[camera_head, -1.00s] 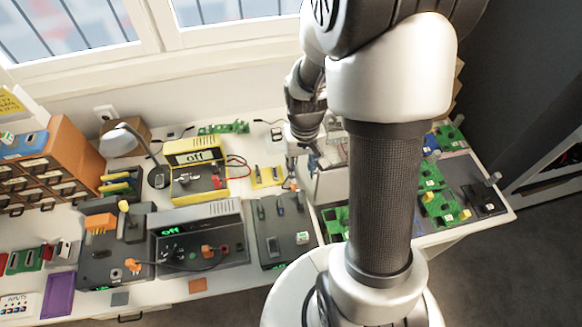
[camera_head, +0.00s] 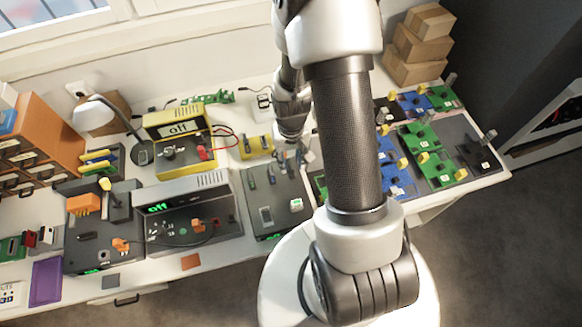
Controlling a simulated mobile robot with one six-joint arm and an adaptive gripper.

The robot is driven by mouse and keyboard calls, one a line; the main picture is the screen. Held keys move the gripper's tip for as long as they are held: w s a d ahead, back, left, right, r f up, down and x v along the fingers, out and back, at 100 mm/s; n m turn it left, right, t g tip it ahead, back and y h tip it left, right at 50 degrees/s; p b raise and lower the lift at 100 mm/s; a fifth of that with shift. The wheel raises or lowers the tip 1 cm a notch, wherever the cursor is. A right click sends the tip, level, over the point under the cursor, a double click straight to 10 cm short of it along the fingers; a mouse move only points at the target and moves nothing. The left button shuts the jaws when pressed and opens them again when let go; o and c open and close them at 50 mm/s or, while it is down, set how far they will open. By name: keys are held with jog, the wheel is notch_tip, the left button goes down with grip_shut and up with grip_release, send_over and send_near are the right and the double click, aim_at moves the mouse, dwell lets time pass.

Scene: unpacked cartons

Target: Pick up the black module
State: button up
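A black module (camera_head: 478,156) with a small pale label lies at the right end of the table, on a dark grey panel beside green boards. Another dark piece (camera_head: 383,114) shows just right of my arm, partly hidden, and I cannot tell what it is. My gripper (camera_head: 294,140) points down near the back edge of a dark grey slotted box (camera_head: 271,226), left of my forearm and well away from the black module at the right. Its fingertips are small and partly lost against the box, so I cannot tell its opening or whether it holds anything.
Green boards (camera_head: 450,140) and blue boards (camera_head: 400,180) stand right of my arm. Yellow (camera_head: 181,147) and grey (camera_head: 190,222) meters with cables, a lamp (camera_head: 95,112) and orange drawers (camera_head: 40,150) fill the left. Cartons (camera_head: 418,50) are stacked at the back right.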

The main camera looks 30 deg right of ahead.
notch_tip(320, 180, down, 3)
jog(key=shift+w+r+b, duration=0.1)
jog(key=shift+b, duration=0.2)
jog(key=shift+r, duration=0.1)
jog(key=shift+c, duration=0.3)
grip_shut()
